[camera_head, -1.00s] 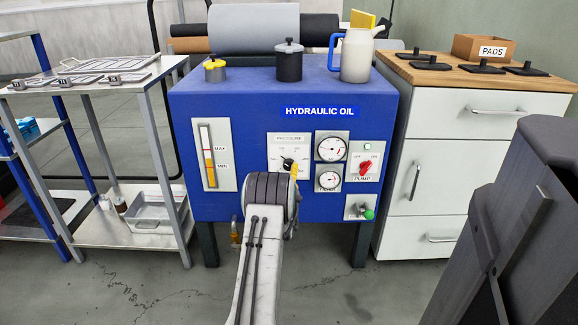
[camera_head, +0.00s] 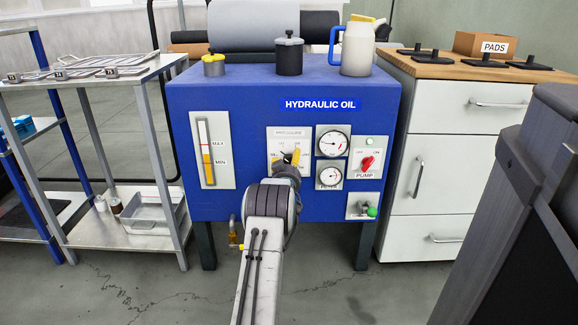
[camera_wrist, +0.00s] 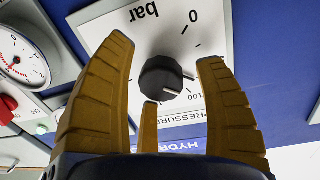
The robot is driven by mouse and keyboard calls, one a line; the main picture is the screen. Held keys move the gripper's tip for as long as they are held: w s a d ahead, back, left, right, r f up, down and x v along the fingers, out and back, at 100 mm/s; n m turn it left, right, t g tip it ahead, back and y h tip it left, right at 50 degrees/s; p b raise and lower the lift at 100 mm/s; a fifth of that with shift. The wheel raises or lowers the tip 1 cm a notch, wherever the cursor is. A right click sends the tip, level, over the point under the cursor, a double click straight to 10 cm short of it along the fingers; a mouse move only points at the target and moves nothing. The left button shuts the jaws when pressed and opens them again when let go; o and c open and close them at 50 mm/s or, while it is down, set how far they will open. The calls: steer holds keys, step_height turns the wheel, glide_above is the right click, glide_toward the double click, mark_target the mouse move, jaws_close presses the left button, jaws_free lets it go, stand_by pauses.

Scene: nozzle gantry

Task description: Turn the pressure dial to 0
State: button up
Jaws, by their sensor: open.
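The pressure dial is a round black knob (camera_wrist: 160,79) on a white plate marked "bar", with a scale showing 0 and 100. A pale mark on the knob points towards the 100 side, away from the 0. The plate (camera_head: 275,138) is on the blue hydraulic oil cabinet (camera_head: 345,190). My gripper (camera_wrist: 165,50) is open, with yellow fingers on either side of the knob in the wrist view and another finger between them. I cannot tell whether they touch it. In the head view my gripper (camera_head: 287,159) covers the dial.
Two round gauges, one at the upper right (camera_head: 332,144) and one below (camera_head: 329,176), sit beside the dial. The red pump switch (camera_head: 367,163) is further right. A level gauge (camera_head: 208,150) is on the left. A metal rack (camera_head: 120,90) and white drawers (camera_head: 455,130) flank the cabinet.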

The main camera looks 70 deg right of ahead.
steer(key=shift+w+d, duration=0.1)
steer(key=shift+d, duration=0.3)
steer(key=shift+c, duration=0.2)
steer(key=c, duration=1.1)
steer(key=shift+c, duration=0.2)
